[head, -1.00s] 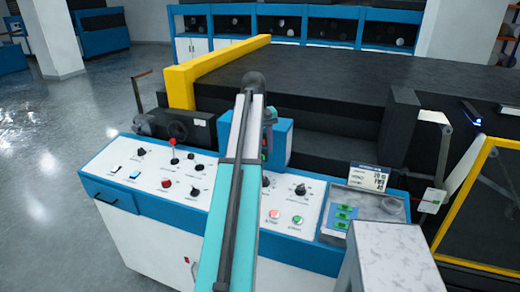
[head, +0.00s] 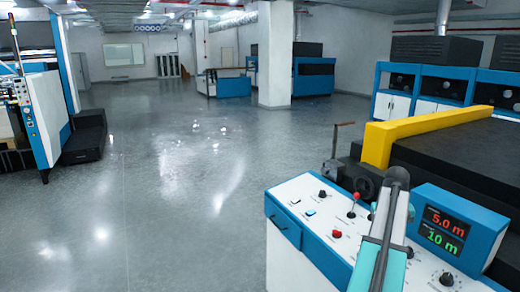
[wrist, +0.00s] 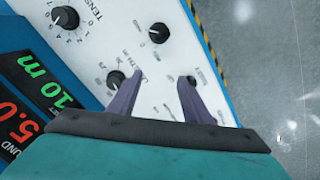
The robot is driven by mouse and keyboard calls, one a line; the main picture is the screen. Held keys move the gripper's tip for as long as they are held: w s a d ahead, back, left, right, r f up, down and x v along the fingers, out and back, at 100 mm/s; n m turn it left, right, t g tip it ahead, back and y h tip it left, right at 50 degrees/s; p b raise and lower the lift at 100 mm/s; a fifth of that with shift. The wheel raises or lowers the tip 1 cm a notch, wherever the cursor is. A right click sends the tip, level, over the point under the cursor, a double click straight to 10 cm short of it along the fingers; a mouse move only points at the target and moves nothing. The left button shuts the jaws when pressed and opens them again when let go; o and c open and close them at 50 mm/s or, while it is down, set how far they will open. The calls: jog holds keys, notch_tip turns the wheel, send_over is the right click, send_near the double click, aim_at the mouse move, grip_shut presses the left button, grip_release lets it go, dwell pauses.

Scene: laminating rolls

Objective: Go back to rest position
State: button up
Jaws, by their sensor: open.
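My gripper (wrist: 159,80) shows in the wrist view with its two dark fingers apart and nothing between them. It is over the white control panel (wrist: 115,42), near several black knobs. How high it is above the panel I cannot tell. In the head view my teal and white arm reaches up over the right part of the control panel (head: 297,190), in front of the yellow bar, and the fingers are hidden.
A blue display box (head: 458,225) reading 5.0 m and 10 m stands right of my arm. A red-topped lever (head: 354,203) rises from the panel. A yellow bar (head: 420,130) crosses the dark machine behind. Open grey floor (head: 170,210) lies left, with another machine (head: 42,115) beyond.

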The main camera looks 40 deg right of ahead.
jog(key=w+a+f+n, duration=0.2)
jog(key=w+a+f, duration=0.6)
jog(key=w+a, duration=0.45)
jog(key=w+a+f+n, duration=0.3)
jog(key=w+a+f, duration=0.5)
jog(key=w+a, duration=0.45)
jog(key=w+a+f+n, duration=0.15)
jog(key=a+f, duration=0.25)
jog(key=a, duration=0.7)
jog(key=w+a+f+n, duration=0.15)
jog(key=a+f, duration=0.25)
jog(key=a, duration=0.7)
jog(key=w+a+f+n, duration=0.15)
jog(key=a+f, duration=0.25)
jog(key=a, duration=0.7)
jog(key=s+a+f, duration=0.3)
jog(key=a+f, duration=0.1)
jog(key=a, duration=0.4)
jog(key=s+f+n+g+b, duration=0.1)
jog(key=s+f+g+b, duration=0.3)
jog(key=s+f, duration=1.8)
jog(key=s+g, duration=0.1)
jog(key=s, duration=0.2)
jog(key=shift+d+y+b, duration=0.25)
jog(key=shift+y+b, duration=0.15)
jog(key=shift+w, duration=0.1)
